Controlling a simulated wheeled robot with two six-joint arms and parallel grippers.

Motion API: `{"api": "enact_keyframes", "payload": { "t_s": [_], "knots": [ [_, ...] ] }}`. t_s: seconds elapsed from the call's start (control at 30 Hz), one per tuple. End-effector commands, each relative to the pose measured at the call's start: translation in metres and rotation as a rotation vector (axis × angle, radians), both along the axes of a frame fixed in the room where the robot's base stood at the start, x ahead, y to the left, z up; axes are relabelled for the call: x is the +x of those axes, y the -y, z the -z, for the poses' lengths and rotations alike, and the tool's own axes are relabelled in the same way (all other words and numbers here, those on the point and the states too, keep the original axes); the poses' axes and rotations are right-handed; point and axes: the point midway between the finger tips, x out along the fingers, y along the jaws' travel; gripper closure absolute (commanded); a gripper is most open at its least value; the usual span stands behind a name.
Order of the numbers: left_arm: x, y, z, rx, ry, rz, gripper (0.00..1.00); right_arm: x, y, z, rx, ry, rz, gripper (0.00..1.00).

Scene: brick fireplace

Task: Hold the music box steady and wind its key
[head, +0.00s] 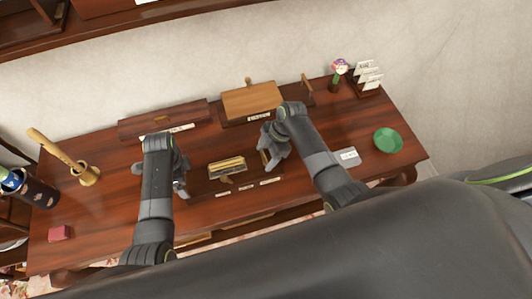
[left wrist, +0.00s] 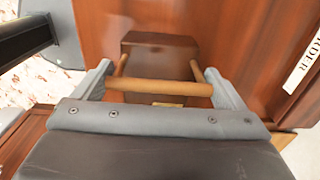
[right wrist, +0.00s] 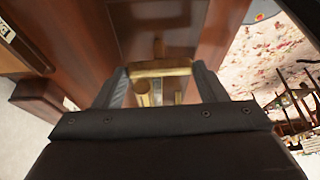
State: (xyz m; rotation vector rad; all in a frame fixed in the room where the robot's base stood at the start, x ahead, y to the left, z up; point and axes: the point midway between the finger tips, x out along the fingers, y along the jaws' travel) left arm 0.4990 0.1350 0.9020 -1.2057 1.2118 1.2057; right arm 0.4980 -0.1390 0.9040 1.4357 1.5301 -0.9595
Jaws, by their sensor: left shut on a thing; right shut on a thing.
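The music box (head: 226,163), a small dark box with a brass-coloured top, stands on the desk between my grippers. My left gripper (head: 182,178) is left of it. In the left wrist view, its fingers are shut on a wooden bar frame (left wrist: 160,87) that leads to a dark brown block (left wrist: 158,55), apparently the music box. My right gripper (head: 267,158) is to its right. In the right wrist view, its fingers are shut on a brass bar, apparently the key (right wrist: 160,67). Where the key joins the box is unclear.
Behind stand a long labelled box (head: 165,120) and a light wooden-topped box (head: 252,100). A green dish (head: 388,140), white card (head: 347,156) and flower vase (head: 335,84) are at right.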

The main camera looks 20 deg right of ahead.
Motion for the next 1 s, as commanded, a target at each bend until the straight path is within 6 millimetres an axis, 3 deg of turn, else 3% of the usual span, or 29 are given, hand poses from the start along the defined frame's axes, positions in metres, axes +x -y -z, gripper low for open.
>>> {"api": "enact_keyframes", "payload": {
  "t_s": [1.0],
  "knots": [
    [0.0002,-0.0003,0.0000,0.000,0.001,-0.001,0.44,-0.0063,-0.0023,0.0008,-0.001,-0.001,0.938,0.57]
  ]
}}
